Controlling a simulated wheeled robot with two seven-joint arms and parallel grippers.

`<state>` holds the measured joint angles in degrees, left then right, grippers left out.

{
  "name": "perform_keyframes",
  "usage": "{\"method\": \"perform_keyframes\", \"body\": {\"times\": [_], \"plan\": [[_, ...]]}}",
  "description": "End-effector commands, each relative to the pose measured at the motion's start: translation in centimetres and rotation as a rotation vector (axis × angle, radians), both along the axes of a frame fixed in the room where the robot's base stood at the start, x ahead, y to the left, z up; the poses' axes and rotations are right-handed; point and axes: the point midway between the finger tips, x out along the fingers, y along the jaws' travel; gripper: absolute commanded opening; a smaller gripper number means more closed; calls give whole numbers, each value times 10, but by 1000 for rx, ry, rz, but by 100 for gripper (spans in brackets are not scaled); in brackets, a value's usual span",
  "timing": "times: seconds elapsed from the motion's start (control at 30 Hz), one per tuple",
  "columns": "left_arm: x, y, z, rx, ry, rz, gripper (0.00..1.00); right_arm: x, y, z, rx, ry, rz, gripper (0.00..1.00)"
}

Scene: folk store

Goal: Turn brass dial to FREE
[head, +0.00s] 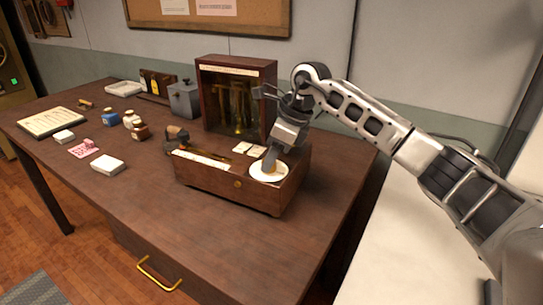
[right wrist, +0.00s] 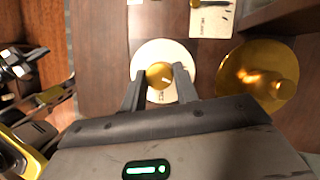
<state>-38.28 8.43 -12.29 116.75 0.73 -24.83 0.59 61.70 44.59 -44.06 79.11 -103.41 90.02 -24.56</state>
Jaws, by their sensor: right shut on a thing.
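The brass dial is a round knob (right wrist: 160,75) in the middle of a white disc (right wrist: 148,52) in the right wrist view. In the head view the white disc (head: 257,172) lies on the right part of the top of a wooden box (head: 217,182). My right gripper (head: 269,162) comes down over the disc from above. In the right wrist view its two fingers (right wrist: 160,84) stand on either side of the knob and are shut on it. Any marks on the disc are too small to read. My left gripper is not in view.
A glass-fronted wooden balance case (head: 237,68) stands right behind the box. The front of the table (head: 170,215) is clear.

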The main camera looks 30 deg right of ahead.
Motion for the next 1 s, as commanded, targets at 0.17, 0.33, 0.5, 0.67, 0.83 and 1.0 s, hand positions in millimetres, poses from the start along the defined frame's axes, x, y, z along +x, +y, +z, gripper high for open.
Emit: {"method": "perform_keyframes", "body": {"times": [0.17,0.33,0.5,0.67,0.83,1.0], "plan": [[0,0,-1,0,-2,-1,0,-1,0,0,-1,-3,-166,7],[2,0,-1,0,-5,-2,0,-2,1,0,-1,-4,-327,7],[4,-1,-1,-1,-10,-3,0,-2,2,-1,0,-3,-489,7],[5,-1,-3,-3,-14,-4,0,-3,4,-1,-1,-2,-640,7],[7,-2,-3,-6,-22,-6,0,-3,4,-1,-1,-2,-800,7],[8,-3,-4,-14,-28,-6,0,-3,6,0,1,-3,-944,7]]}}
